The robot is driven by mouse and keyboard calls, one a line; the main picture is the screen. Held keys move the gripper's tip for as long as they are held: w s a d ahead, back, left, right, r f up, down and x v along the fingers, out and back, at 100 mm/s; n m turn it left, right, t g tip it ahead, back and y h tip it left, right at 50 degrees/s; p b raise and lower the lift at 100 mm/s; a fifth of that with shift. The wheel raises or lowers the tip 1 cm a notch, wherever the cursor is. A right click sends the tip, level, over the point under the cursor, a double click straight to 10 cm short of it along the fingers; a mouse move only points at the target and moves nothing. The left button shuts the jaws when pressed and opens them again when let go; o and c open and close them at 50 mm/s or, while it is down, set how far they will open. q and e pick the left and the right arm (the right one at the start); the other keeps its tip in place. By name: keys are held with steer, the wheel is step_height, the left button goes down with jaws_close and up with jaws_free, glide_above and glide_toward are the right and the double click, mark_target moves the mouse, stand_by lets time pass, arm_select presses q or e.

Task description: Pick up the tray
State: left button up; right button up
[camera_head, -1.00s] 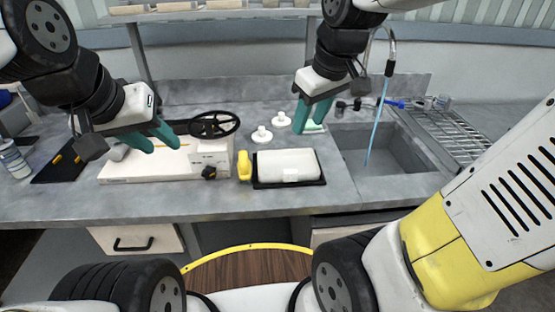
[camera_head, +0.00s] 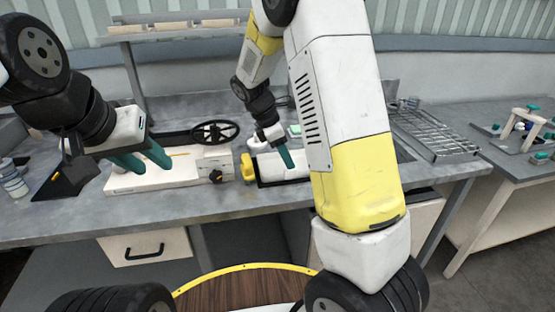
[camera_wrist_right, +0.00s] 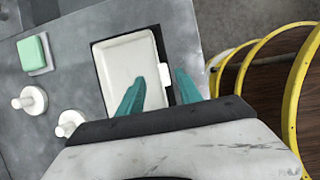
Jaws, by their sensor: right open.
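My right gripper (camera_wrist_right: 160,77) is open above that edge. One finger overlaps the tray's inside and the other lies just past its edge in the picture. In the head view my right arm hides part of the tray. My left gripper (camera_head: 156,166) is open and empty above a long white device (camera_head: 190,177).
A yellow object (camera_head: 247,167) stands close left of the tray. The right wrist view shows white knobbed pieces (camera_wrist_right: 33,100) and a green block (camera_wrist_right: 33,52). A wire rack (camera_head: 435,133) lies at right.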

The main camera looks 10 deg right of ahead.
steer(key=x, duration=0.5)
steer(key=shift+s+a+f, duration=0.2)
steer(key=shift+s+f, duration=0.05)
steer(key=shift+s, duration=0.05)
steer(key=shift+c, duration=0.4)
jaws_close()
